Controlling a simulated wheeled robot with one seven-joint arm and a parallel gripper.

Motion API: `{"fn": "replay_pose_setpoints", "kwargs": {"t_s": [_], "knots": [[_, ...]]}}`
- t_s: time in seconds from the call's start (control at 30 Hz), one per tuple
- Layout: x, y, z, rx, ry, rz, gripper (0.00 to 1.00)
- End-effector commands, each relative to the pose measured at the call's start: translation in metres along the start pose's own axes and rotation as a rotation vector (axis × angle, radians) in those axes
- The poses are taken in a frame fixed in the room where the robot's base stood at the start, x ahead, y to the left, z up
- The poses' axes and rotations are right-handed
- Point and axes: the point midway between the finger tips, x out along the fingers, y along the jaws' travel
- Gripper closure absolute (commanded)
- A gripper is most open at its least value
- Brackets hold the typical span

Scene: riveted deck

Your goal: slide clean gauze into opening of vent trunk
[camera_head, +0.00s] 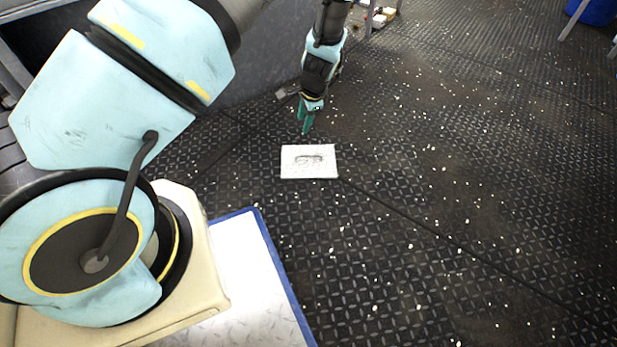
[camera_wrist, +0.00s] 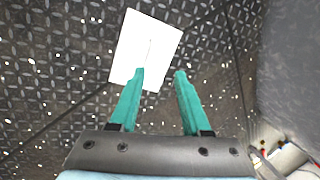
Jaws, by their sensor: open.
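A flat white rectangular piece (camera_head: 309,170) with a grey mark across its middle lies on the dark deck; it looks like the clean gauze. It also shows in the wrist view as a white sheet (camera_wrist: 148,45) ahead of the fingers. My gripper (camera_head: 305,126) has green fingers, open and empty, above the deck just behind the white piece in the head view. In the wrist view the left fingertip of my gripper (camera_wrist: 160,72) overlaps the near edge of the sheet; contact cannot be told. I cannot make out the opening of the vent trunk.
A grey wall or casing (camera_head: 265,75) stands behind, left of my gripper. A blue object (camera_head: 597,10) and metal legs are at the far right. Small items (camera_head: 382,17) sit at the top. The riveted deck (camera_head: 450,220) is wide and clear, with small pale specks.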

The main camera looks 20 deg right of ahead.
Motion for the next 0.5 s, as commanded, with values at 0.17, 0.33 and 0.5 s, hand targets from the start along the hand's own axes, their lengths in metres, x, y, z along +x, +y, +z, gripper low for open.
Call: {"fn": "replay_pose_setpoints", "kwargs": {"t_s": [0.17, 0.33, 0.5], "knots": [[0.061, 0.028, -0.031, 0.135, -0.002, -0.035, 0.53], [0.076, 0.035, -0.040, 0.180, -0.001, -0.047, 0.53], [0.097, 0.035, -0.040, 0.183, -0.002, -0.047, 0.53]]}}
